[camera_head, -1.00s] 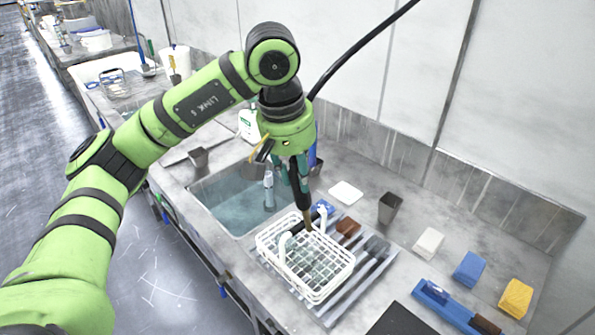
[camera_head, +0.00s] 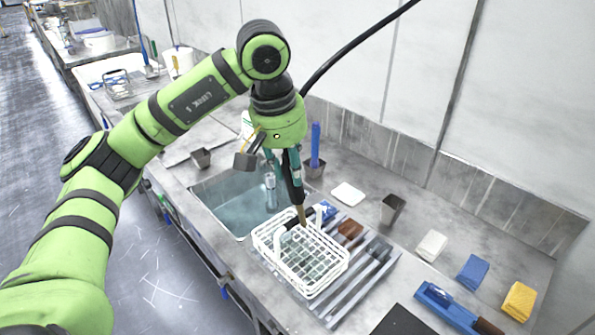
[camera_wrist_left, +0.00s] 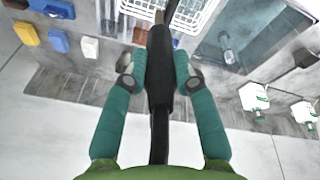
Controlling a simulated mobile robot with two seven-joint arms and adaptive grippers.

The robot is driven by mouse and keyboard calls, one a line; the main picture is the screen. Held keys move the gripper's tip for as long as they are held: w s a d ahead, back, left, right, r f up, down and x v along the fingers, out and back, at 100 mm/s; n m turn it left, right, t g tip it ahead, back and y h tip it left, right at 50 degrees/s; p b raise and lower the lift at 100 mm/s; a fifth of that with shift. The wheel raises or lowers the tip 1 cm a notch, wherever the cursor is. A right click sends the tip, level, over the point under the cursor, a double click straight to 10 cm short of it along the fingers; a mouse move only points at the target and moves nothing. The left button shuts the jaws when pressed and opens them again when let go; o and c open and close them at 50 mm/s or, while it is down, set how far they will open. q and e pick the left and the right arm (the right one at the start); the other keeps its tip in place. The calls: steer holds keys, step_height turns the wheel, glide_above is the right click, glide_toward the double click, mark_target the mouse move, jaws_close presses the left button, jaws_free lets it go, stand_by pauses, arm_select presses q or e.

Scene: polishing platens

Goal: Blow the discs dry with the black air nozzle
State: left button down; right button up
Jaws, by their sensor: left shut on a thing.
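My left gripper (camera_head: 292,180) is shut on the black air nozzle (camera_head: 297,194), which points down with its brass-coloured tip low over the white wire basket (camera_head: 342,262). In the left wrist view the teal fingers of the left gripper (camera_wrist_left: 160,78) clasp the nozzle's black body (camera_wrist_left: 160,95) from both sides. The basket also shows at the top of that view (camera_wrist_left: 206,8). Pale greenish shapes show through the basket's mesh; I cannot make out single discs. The tip appears near the basket's dark handle grip, and I cannot tell whether they touch. My right gripper is not in view.
The sink (camera_head: 232,207) with water lies left of the basket. A grey slatted rack (camera_head: 335,318) with brushes is under and beside it. A dark cup (camera_head: 392,209), a white pad (camera_head: 348,194) and sponges (camera_head: 471,271) stand to the right. A black hose rises behind the gripper.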

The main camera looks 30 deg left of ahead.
arm_select(q)
steer(key=a, duration=0.2)
steer(key=w+a, duration=0.1)
steer(key=shift+w+a, duration=0.2)
steer(key=shift+a, duration=0.15)
stand_by(1.1)
step_height(320, 180, up, 5)
steer(key=p, duration=0.4)
stand_by(0.4)
steer(key=shift+r, duration=0.1)
stand_by(1.1)
